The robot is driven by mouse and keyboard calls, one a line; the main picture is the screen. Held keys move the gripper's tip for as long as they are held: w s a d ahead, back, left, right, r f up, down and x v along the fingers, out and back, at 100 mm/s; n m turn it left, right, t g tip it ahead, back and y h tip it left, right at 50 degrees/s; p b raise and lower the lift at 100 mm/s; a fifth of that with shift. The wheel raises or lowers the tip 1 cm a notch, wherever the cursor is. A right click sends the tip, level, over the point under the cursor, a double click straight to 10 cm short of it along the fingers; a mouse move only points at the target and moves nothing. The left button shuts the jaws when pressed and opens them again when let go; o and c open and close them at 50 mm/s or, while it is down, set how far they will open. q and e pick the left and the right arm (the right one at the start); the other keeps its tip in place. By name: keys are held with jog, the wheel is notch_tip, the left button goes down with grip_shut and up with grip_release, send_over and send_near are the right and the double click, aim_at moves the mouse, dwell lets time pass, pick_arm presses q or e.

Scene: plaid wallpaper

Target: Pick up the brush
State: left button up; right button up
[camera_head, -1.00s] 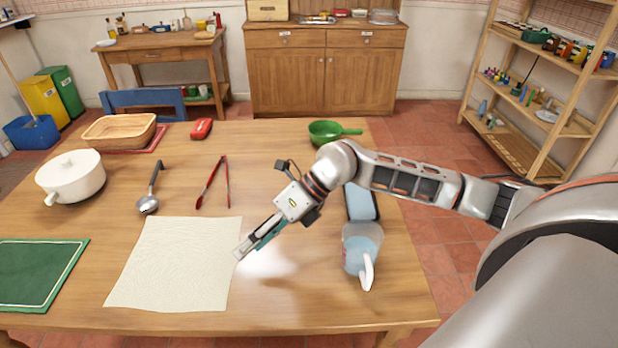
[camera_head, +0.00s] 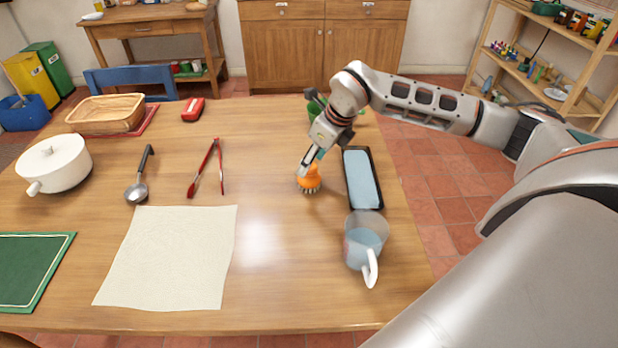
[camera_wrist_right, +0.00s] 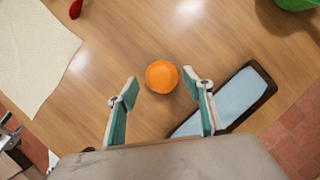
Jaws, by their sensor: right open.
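The brush (camera_head: 309,180) has an orange top with bristles showing below it, and it stands on the table left of a black tray. In the right wrist view the brush (camera_wrist_right: 162,76) is a round orange knob just beyond and between the fingertips. My right gripper (camera_head: 309,163) is above the brush, its fingers partly in front of the knob in the head view. In the right wrist view my right gripper (camera_wrist_right: 160,82) is open, with a wide gap and nothing between its fingers.
The black tray with a light blue inside (camera_head: 364,181) lies right of the brush. A pitcher (camera_head: 362,240) stands nearer. A green pan (camera_wrist_right: 291,4) is behind my arm. A cloth (camera_head: 170,258), tongs (camera_head: 216,158) and a ladle (camera_head: 137,191) lie left. Table between cloth and brush is clear.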

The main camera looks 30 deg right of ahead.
jog(key=x, duration=0.2)
jog(key=shift+w+f, duration=0.15)
jog(key=shift+f, duration=0.25)
jog(key=shift+r, duration=0.1)
jog(key=c, duration=1.2)
pick_arm(q)
jog(key=shift+w+f, duration=0.1)
jog(key=shift+s+d+r+p, duration=0.3)
jog(key=shift+r+p, duration=0.3)
jog(key=shift+p, duration=0.45)
pick_arm(e)
notch_tip(320, 180, up, 20)
